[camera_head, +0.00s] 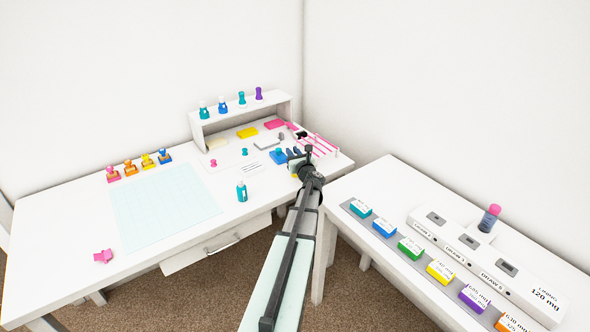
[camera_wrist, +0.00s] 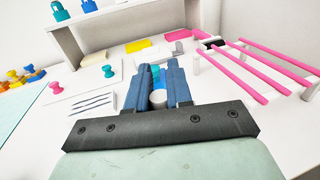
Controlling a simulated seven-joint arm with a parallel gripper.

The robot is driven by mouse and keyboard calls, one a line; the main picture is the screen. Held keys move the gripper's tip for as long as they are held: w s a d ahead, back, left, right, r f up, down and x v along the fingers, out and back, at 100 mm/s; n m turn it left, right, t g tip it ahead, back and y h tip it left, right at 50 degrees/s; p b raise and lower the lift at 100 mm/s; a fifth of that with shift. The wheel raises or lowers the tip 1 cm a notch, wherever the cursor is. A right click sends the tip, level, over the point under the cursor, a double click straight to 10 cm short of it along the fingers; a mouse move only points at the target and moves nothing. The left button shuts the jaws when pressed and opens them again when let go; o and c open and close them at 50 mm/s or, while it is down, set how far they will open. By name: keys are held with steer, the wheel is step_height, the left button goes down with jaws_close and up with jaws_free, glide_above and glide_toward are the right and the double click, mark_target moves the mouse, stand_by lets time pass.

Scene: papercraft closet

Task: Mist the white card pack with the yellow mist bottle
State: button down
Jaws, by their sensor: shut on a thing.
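My gripper (camera_head: 296,156) is over the right part of the white desk, its blue fingers closed. In the wrist view, my gripper (camera_wrist: 159,80) has a pale round cap between its fingers. A sliver of the yellow mist bottle (camera_head: 294,176) shows beside my gripper in the head view; the rest is hidden. An off-white block, apparently the white card pack (camera_head: 217,143), lies at the left of a row with a yellow and a pink block. It also shows left of my fingers in the wrist view (camera_wrist: 95,58). My gripper is apart from it, to its right.
A white shelf (camera_head: 198,132) with several bottles stands behind the packs. A teal bottle (camera_head: 242,191) stands near the desk's front. Pink rails (camera_wrist: 265,68) are at the right. The pale mat (camera_head: 165,205) is clear.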

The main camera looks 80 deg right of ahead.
step_height(320, 180, up, 9)
steer(key=w+a+f+n+t+y, duration=0.15)
steer(key=w+n+t+y, duration=0.3)
steer(key=w, duration=0.55)
steer(key=w+a+f+n+t+y, duration=0.1)
steer(key=w+a+n+t+y, duration=0.25)
steer(key=w, duration=0.65)
steer(key=w+a+f+n+y, duration=0.1)
steer(key=w+a+n+y, duration=0.2)
steer(key=w+y, duration=0.3)
steer(key=w+a+f+n+y, duration=0.1)
steer(key=w+a+n+y, duration=0.3)
steer(key=w+y, duration=0.2)
steer(key=shift+w+f+y, duration=0.25)
steer(key=shift+w+y, duration=0.05)
steer(key=shift+w, duration=0.15)
steer(key=shift+f, duration=0.15)
steer(key=shift+f, duration=1.7)
